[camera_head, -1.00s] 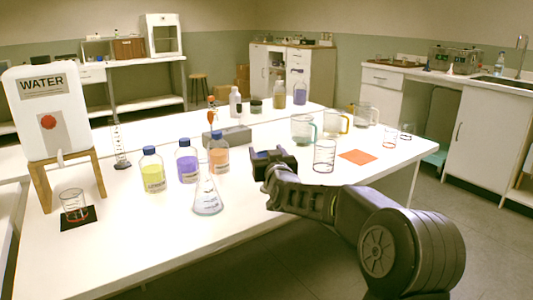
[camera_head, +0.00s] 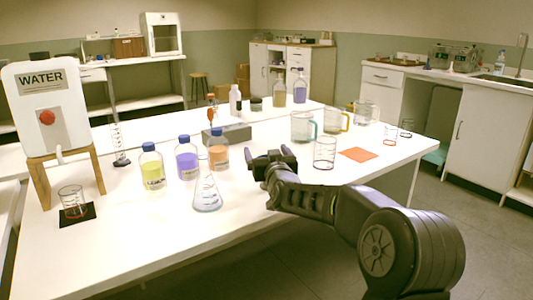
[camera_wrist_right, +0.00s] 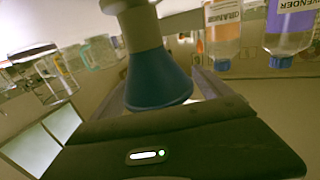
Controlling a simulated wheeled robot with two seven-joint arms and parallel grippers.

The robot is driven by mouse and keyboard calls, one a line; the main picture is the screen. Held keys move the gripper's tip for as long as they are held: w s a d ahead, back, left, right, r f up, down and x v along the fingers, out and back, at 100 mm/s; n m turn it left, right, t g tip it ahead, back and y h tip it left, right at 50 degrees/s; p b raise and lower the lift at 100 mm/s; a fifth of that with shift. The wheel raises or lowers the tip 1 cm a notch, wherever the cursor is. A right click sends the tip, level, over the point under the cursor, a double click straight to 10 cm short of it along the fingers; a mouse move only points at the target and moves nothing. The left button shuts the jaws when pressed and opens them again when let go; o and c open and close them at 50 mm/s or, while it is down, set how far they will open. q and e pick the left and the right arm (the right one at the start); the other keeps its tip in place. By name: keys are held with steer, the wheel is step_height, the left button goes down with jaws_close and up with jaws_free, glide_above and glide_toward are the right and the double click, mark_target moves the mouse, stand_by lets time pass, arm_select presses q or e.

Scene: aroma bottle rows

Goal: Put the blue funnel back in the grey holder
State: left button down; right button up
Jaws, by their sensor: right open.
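My right gripper (camera_head: 271,158) is over the middle of the table, to the right of the orange bottle. Its jaws are open. The right wrist view shows the scene upside down. There the blue funnel (camera_wrist_right: 158,84) is between the open fingers, its wide mouth toward the gripper's body. Its narrow end meets a pale grey post-like piece (camera_wrist_right: 141,28) that looks like the grey holder; how deep the funnel sits cannot be told. In the head view the gripper hides the funnel and this piece. My left gripper is not in view.
A conical flask (camera_head: 207,193), a yellow bottle (camera_head: 152,170), a purple bottle (camera_head: 187,161) and an orange bottle (camera_head: 218,152) stand to the left. A grey block (camera_head: 228,133) lies behind. A glass beaker (camera_head: 324,154) and an orange mat (camera_head: 358,154) are on the right.

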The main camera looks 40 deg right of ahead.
steer(key=shift+s, duration=0.1)
steer(key=p+v, duration=0.1)
steer(key=v, duration=0.6)
steer(key=shift+s+a, duration=0.15)
steer(key=shift+s, duration=0.15)
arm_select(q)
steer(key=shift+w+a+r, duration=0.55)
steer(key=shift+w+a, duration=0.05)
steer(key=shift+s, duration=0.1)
